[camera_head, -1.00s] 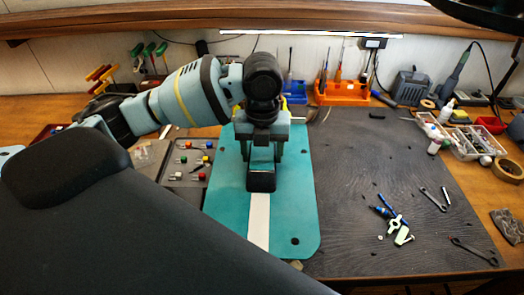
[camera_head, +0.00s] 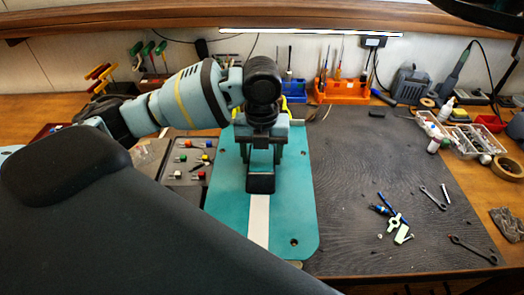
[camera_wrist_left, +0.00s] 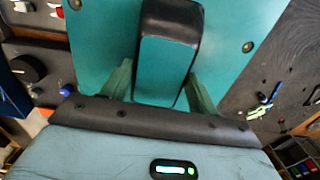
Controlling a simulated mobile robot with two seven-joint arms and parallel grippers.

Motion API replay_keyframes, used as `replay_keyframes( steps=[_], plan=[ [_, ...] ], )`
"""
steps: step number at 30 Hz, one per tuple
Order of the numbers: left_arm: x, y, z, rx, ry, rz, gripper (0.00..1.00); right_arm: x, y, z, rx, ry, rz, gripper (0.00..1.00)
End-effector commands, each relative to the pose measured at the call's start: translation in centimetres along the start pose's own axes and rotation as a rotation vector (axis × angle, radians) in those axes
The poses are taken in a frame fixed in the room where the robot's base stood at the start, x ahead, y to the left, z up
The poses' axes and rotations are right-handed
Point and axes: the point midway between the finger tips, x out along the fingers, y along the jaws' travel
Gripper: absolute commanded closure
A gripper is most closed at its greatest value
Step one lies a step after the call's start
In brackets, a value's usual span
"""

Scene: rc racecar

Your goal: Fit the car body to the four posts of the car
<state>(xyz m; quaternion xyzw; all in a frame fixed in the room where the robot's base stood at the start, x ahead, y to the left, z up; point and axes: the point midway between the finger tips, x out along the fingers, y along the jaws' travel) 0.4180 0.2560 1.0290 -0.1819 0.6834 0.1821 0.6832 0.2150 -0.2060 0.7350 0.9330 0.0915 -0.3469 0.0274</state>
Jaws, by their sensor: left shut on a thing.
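The car body (camera_head: 228,215) is a flat teal panel with rounded corners, a white stripe and small corner holes. It lies roughly level at the middle of the bench. A black-edged raised block stands on it; in the left wrist view this block (camera_wrist_left: 168,55) sits between two green fingers. My left gripper (camera_head: 264,155) comes from above and is shut on this block of the car body. In the left wrist view the panel's visible holes show dark round centres; I cannot tell if these are post tips. The car and its posts are hidden beneath the panel. My right gripper is out of view.
A dark tray (camera_head: 180,183) with small coloured parts lies left of the panel. On the dark mat (camera_head: 350,180) to the right lie blue tools, pale green parts (camera_head: 402,235) and wrenches (camera_head: 472,248). An orange tool rack (camera_head: 342,92) stands behind. The mat's middle is clear.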

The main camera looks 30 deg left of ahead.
Motion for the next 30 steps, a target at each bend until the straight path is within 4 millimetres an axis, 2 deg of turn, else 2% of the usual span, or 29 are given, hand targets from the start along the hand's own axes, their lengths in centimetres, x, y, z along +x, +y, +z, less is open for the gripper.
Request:
replay_keyframes(
  steps=[27,28,30],
  plan=[
    [2.0,0.0,0.0,0.0,0.0,0.0,0.63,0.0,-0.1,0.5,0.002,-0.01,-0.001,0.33],
    [2.0,0.0,0.0,0.0,0.0,0.0,0.39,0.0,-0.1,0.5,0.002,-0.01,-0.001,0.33],
    [1.9,0.0,0.0,0.0,0.0,0.0,0.3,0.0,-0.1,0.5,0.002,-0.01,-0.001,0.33]
  ],
)
